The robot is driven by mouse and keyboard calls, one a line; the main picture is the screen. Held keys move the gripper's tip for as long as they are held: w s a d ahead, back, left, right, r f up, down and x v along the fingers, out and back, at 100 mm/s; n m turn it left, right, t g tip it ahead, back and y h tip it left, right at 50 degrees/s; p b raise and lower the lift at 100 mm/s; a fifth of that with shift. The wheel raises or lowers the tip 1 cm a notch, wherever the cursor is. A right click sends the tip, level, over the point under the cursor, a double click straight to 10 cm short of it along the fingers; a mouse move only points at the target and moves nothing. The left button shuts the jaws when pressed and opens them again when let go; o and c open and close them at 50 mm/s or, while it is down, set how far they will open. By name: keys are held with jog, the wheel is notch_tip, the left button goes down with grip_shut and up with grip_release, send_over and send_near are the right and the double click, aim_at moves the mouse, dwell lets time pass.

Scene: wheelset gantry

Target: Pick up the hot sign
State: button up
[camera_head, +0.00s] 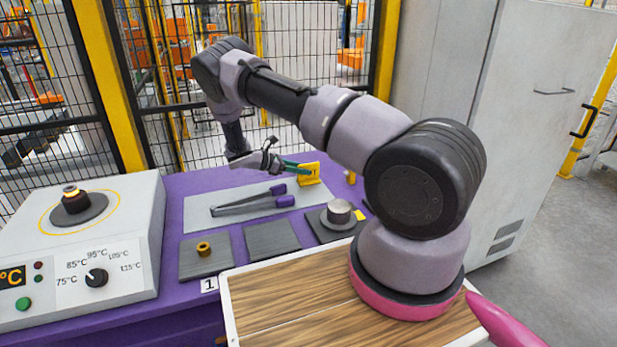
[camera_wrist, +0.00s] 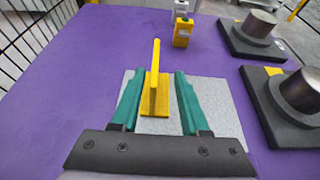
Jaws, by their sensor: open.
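The hot sign, a yellow piece with a flat base and an upright plate, stands at the right end of a grey mat in the head view (camera_head: 308,175). In the wrist view the sign (camera_wrist: 154,92) stands between the two green fingers of my gripper (camera_wrist: 158,74). The fingers are open, one on each side, with a visible gap to the sign on both sides. In the head view my gripper (camera_head: 288,168) reaches the sign from the left, low over the mat. Any lettering on the sign cannot be read.
Tongs with purple handles (camera_head: 245,201) lie on the grey mat (camera_head: 199,217). Dark plates sit in front, one with a brass ring (camera_head: 204,248), one with a metal cylinder (camera_head: 339,211). A small yellow item (camera_wrist: 183,33) stands beyond the sign. A heater (camera_head: 130,240) stands left.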

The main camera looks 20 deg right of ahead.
aim_at(316, 178)
jog(key=x, duration=0.6)
jog(key=shift+w+d, duration=0.2)
jog(key=shift+w, duration=0.15)
grip_shut()
